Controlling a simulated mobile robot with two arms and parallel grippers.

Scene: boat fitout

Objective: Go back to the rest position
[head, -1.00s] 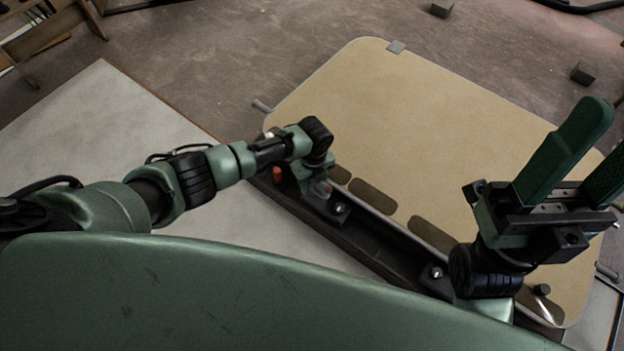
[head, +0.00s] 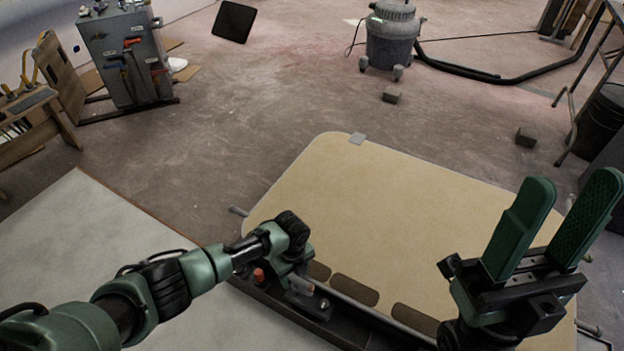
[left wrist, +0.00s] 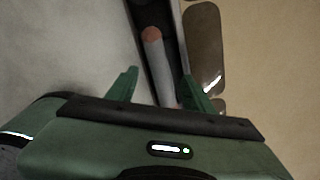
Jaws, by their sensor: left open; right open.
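My left gripper (head: 299,287) points down over the dark rail along the near edge of a tan panel (head: 400,205); its fingers are mostly hidden in the head view. In the left wrist view my left gripper (left wrist: 161,88) is open, its two green fingers apart. A grey cylinder with an orange-red end (left wrist: 153,55) lies in the dark channel just beyond them, its lower end between the fingertips; I cannot tell whether they touch. My right gripper (head: 572,185) is open and empty, its green fingers pointing up above the panel's right part.
The panel has dark oval slots (head: 354,290) along its near edge. A pale board (head: 75,235) lies at left. On the floor stand a grey vacuum (head: 391,38) with a black hose, small blocks (head: 391,95) and a grey cabinet (head: 122,60). The middle floor is clear.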

